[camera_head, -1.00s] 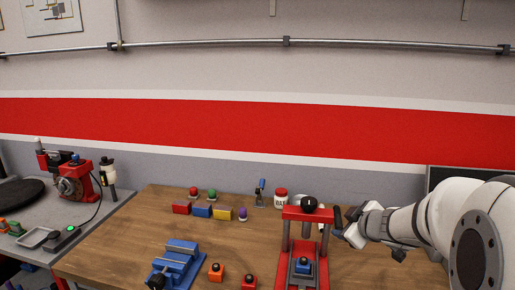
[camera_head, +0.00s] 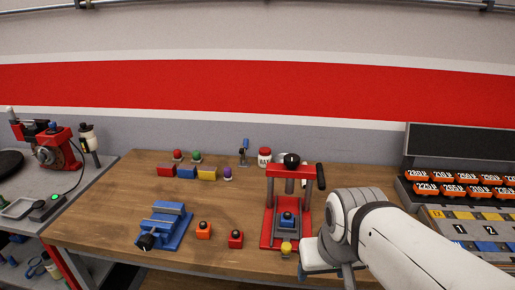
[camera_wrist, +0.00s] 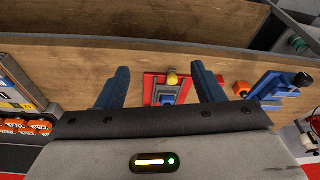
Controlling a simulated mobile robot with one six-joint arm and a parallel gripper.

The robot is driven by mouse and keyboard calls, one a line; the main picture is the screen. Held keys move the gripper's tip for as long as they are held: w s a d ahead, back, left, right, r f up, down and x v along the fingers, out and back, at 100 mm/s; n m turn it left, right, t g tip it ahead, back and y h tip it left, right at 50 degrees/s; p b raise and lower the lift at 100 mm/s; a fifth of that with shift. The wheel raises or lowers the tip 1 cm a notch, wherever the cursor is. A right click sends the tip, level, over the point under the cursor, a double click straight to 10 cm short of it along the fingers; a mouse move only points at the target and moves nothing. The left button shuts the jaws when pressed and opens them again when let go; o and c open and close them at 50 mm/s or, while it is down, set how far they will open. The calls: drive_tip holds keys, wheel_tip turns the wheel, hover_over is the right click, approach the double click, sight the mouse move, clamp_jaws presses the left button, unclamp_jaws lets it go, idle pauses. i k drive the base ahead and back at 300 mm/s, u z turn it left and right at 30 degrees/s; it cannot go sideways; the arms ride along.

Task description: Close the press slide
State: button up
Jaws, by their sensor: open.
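The red press (camera_head: 292,171) stands on the workbench, with a black knob on top and a black handle at its right. Its grey slide (camera_head: 288,230) carries a blue block (camera_head: 287,219), and the block sits forward of the posts. The slide's yellow knob (camera_head: 286,248) is at the front edge of the red base. In the wrist view, my gripper (camera_wrist: 160,74) is open and empty. Its two blue fingers point toward the press, with the yellow knob (camera_wrist: 172,78) showing between them. Whether they touch it I cannot tell. In the head view the fingertips are hidden.
A blue vise (camera_head: 163,226), an orange block (camera_head: 203,231) and a red block (camera_head: 236,239) stand left of the press. Several coloured blocks and a red-white jar (camera_head: 264,157) stand behind. Orange bins (camera_head: 462,182) are at the right.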

sight(286, 234)
drive_tip(key=z, duration=1.05)
drive_tip(key=k, duration=1.25)
drive_tip(key=u, duration=0.65)
drive_tip(key=i, duration=1)
